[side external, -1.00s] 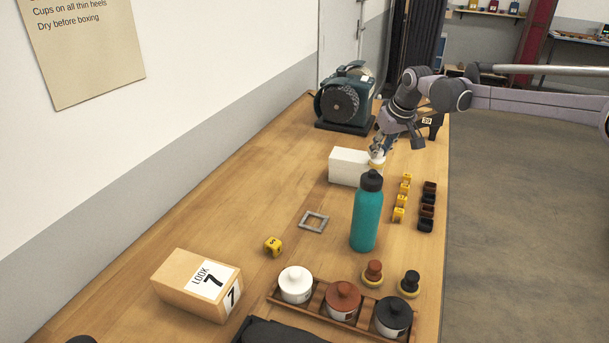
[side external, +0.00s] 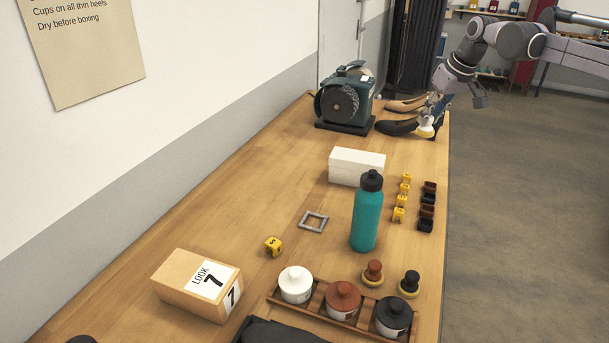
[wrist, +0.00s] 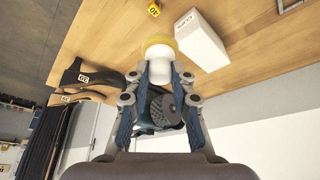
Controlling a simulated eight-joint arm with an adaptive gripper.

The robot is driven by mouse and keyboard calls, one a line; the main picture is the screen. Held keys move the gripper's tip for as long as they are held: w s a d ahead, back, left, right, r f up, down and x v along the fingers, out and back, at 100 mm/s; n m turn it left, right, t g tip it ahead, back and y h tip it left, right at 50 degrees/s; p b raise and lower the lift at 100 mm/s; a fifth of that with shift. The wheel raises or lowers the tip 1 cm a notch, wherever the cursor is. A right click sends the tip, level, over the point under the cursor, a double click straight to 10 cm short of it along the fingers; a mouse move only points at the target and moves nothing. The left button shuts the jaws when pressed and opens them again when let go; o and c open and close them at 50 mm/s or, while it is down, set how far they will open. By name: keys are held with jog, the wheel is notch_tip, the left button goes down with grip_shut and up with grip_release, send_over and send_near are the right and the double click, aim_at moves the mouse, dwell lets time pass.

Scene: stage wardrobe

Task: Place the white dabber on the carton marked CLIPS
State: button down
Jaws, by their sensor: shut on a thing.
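My gripper (side external: 429,116) is shut on the white dabber (side external: 426,129), and both are in front of the dark shoe at the far right end of the bench. In the wrist view the dabber (wrist: 160,52) has a white knob between the fingertips (wrist: 161,76) and a pale yellow pad facing away from me. The white carton (side external: 356,168) stands mid-bench, nearer the side camera than the gripper, with nothing on its top. It also shows in the wrist view (wrist: 201,42), just right of the dabber.
A teal bottle (side external: 365,215) stands close in front of the carton. A grinder (side external: 345,100) and a dark shoe (side external: 398,128) are behind it. Small yellow blocks (side external: 402,198) line its right. The bench left of the carton is clear.

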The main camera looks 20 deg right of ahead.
jog(key=shift+d+r, duration=0.2)
jog(key=shift+w+r+n, duration=0.1)
jog(key=shift+w+n, duration=0.2)
jog(key=shift+w, duration=0.1)
jog(key=w+a+n+y, duration=0.1)
jog(key=w+n, duration=0.2)
jog(key=w, duration=0.1)
send_over(360, 157)
notch_tip(360, 157, down, 7)
jog(key=shift+w+n+y, duration=0.1)
jog(key=shift+n+y, duration=0.3)
jog(key=shift+f, duration=1.95)
jog(key=shift+f, duration=0.1)
jog(key=c, duration=1.1)
grip_release()
jog(key=shift+c, duration=0.2)
